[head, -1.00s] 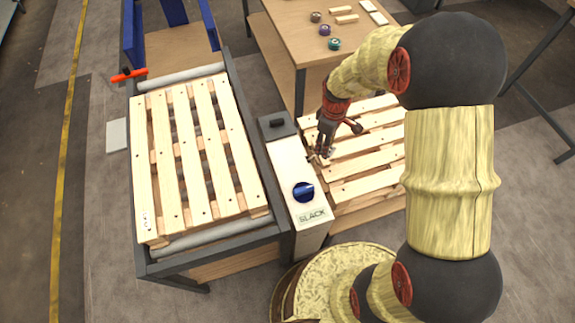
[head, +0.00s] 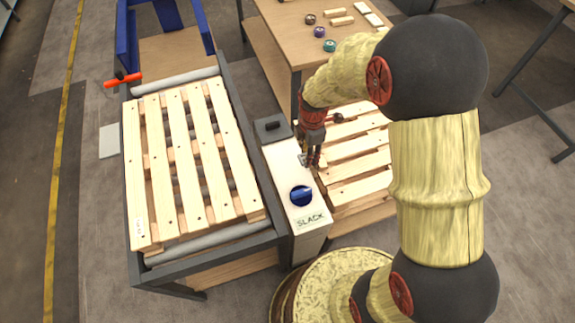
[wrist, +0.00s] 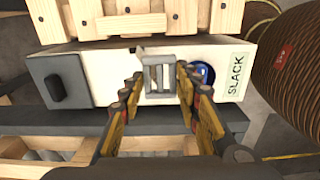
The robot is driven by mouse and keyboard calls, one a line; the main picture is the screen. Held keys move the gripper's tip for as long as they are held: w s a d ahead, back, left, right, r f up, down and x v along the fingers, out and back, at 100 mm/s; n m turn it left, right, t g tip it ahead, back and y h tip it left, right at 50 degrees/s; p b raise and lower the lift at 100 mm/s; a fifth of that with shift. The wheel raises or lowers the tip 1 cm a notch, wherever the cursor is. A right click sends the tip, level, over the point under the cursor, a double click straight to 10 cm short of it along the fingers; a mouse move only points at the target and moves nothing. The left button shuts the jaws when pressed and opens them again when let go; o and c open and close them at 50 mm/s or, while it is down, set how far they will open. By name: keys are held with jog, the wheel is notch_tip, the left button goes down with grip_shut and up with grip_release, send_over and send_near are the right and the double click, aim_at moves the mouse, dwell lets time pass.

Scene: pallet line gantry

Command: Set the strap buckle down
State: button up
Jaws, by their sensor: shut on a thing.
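The strap buckle (wrist: 160,76) is a small grey metal frame with bars, held between my fingertips in the wrist view. It shows small and pale in the head view (head: 303,159). My gripper (head: 309,160) is shut on it and points down at the right edge of the white control box (head: 283,170). In the wrist view my gripper (wrist: 160,92) has the buckle in front of the box, just left of the blue knob. I cannot tell whether the buckle touches the box.
The box carries a black block (head: 271,128), a blue knob (head: 301,196) and a SLACK label (head: 311,221). A wooden pallet (head: 190,165) lies on the roller frame to the left. Another slatted pallet (head: 355,165) is at right. A wooden table (head: 300,30) with small parts stands behind.

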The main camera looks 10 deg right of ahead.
jog(key=b, duration=0.3)
send_over(288, 168)
notch_tip(288, 168, down, 6)
jog(key=shift+d+f, duration=0.15)
jog(key=shift+f, duration=0.05)
jog(key=shift+a+f+b, duration=0.2)
jog(key=shift+f+b, duration=0.6)
jog(key=shift+f, duration=1)
jog(key=shift+f, duration=0.15)
jog(key=o, duration=1.2)
jog(key=shift+w, duration=0.1)
